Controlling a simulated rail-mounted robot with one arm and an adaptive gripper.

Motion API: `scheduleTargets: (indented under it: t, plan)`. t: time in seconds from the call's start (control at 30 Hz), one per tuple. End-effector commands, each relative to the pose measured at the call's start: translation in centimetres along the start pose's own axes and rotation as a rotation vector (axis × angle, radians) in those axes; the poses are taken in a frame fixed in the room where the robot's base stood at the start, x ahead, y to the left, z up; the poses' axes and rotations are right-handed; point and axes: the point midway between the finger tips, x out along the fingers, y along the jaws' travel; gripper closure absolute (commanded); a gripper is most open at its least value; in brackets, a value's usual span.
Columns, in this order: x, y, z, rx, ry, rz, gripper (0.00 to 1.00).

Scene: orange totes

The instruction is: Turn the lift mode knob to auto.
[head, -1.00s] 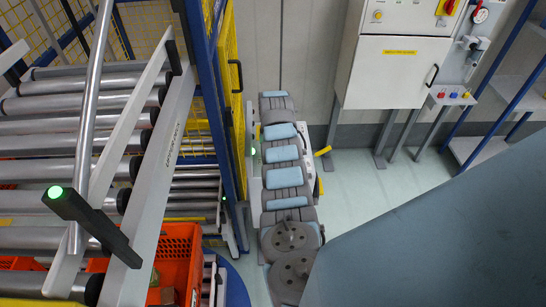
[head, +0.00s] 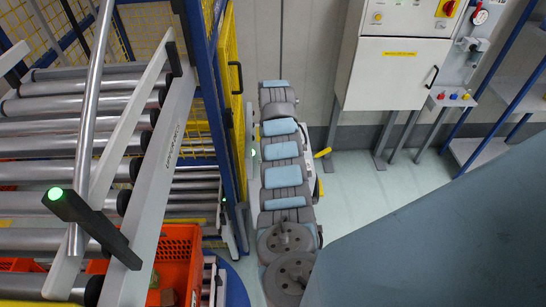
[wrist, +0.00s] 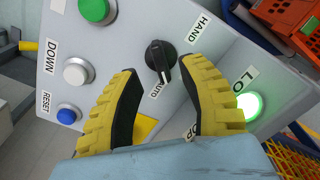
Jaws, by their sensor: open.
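The lift mode knob (wrist: 160,57) is black and sits on a grey control panel (wrist: 112,62) in the wrist view. Its grip bar runs roughly up and down in the picture, with the lower end close to the AUTO label (wrist: 157,89). The HAND label (wrist: 198,29) is to the upper right of the knob. My gripper (wrist: 162,68) has two yellow fingers with black inner pads. It is open, with the fingertips on either side of the knob and visible gaps to it. Contact cannot be seen. The knob does not show in the head view.
Green (wrist: 96,9), white (wrist: 77,72) and blue (wrist: 68,114) buttons and a lit green lamp (wrist: 250,105) share the panel. In the head view, a roller conveyor (head: 75,140) and orange tote (head: 178,258) are left; a white cabinet (head: 385,75) is at the back.

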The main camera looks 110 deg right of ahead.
Motion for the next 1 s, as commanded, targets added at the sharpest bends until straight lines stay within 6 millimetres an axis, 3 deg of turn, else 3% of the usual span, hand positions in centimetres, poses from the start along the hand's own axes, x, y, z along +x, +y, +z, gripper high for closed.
scheduleTargets:
  t: [0.2, 0.4, 1.0]
  plan:
    - [-4.5, -0.1, -0.2, -0.002, 0.003, 0.002, 0.59]
    - [-6.7, 0.0, -0.1, -0.001, 0.001, 0.002, 0.59]
    - [-7.6, 0.0, 0.0, 0.0, 0.0, 0.0, 0.59]
